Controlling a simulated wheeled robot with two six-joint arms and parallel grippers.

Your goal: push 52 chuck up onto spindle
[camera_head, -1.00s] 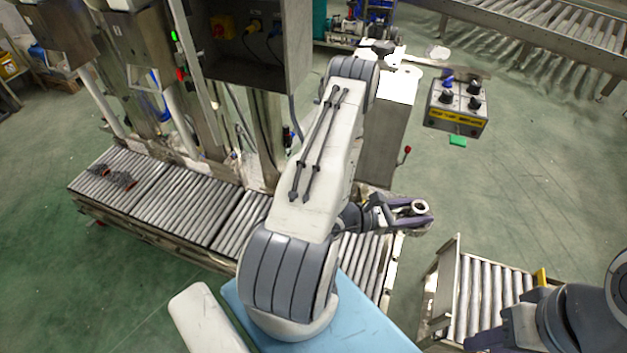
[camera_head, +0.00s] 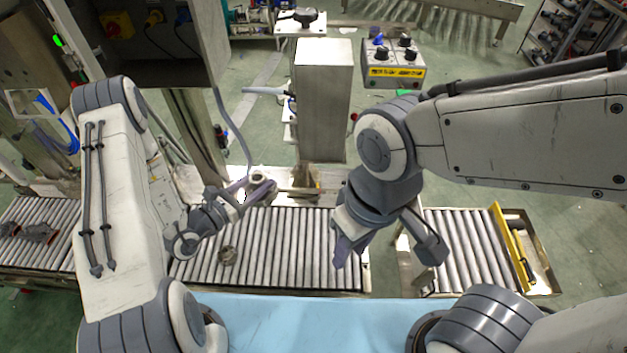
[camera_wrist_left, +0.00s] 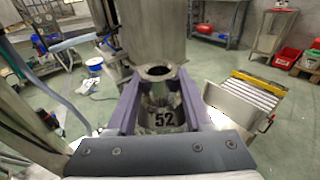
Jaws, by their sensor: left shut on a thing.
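The 52 chuck (camera_wrist_left: 163,118) is a grey metal cylinder with a black "52" on its side. My left gripper (camera_head: 258,187) is shut on it, its purple-grey fingers on either side, above the roller conveyor in the head view. A grey ring with a dark hole (camera_wrist_left: 157,72) sits just above the number in the left wrist view, below or in front of a large grey metal column (camera_wrist_left: 153,30); I cannot tell whether they touch. I cannot make out the spindle for certain. My right gripper (camera_head: 388,246) is open and empty, right of the left one.
A second roller section (camera_head: 455,250) has a yellow bar (camera_head: 512,248). Dark parts (camera_head: 30,232) lie at far left.

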